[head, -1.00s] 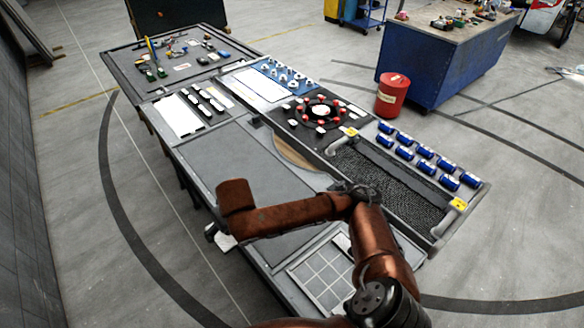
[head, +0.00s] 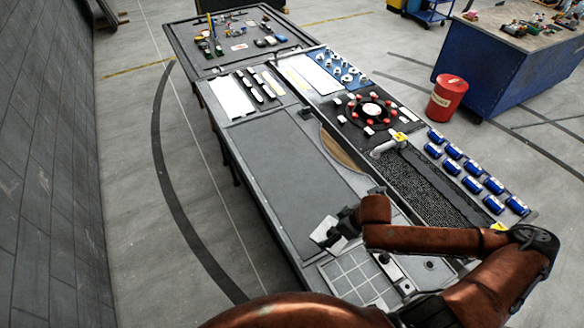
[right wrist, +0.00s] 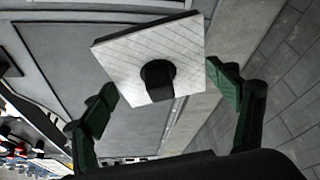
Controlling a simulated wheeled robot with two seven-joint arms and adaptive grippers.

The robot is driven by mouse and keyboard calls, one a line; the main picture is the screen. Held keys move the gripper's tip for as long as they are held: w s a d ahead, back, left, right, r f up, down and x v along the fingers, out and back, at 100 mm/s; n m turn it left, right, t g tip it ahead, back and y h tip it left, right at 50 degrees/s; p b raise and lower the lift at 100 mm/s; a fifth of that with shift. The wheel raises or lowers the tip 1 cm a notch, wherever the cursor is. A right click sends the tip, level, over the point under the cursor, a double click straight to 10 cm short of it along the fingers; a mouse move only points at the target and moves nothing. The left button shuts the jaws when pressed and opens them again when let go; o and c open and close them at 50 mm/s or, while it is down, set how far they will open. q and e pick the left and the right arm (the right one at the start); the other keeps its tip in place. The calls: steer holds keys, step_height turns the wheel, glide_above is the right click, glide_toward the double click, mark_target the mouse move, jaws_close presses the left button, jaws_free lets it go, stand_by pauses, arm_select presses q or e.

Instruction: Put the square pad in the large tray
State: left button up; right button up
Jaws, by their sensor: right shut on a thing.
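The square pad is a pale, quilted square with a dark round knob. It shows in the right wrist view (right wrist: 185,45) and small in the head view (head: 325,232). My right gripper (head: 342,226) is shut on the pad; its green-padded fingers stand either side of it in the wrist view (right wrist: 163,93). The large tray (head: 285,165) is the long, flat grey recess in the bench, and it looks empty. The pad is held near the tray's front end; its height above the tray is hard to tell. My left gripper is out of view.
A gridded panel (head: 352,275) lies in front of the large tray. To the right are a dark mesh-lined bin (head: 430,188), several blue cylinders (head: 471,185) and a black panel with a ring of red parts (head: 370,111). A red can (head: 447,98) stands on the floor.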

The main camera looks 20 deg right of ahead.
steer(key=shift+s+d, duration=0.15)
steer(key=shift+s, duration=0.1)
steer(key=shift+w+f+b, duration=0.25)
steer(key=shift+b, duration=0.15)
steer(key=shift+w+f+b, duration=0.45)
steer(key=shift+w+b, duration=0.2)
steer(key=shift+w, duration=0.05)
steer(key=w+f, duration=0.2)
steer(key=w, duration=0.1)
steer(key=w+f, duration=0.2)
steer(key=w, duration=0.2)
steer(key=w+a+f, duration=0.1)
steer(key=w+f, duration=0.2)
steer(key=shift+w+a+f, duration=0.1)
steer(key=shift+w, duration=0.25)
steer(key=shift+w+f, duration=0.55)
steer(key=shift+f, duration=0.15)
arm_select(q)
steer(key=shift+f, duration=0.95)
arm_select(e)
steer(key=shift+f, duration=1.55)
steer(key=shift+f, duration=0.15)
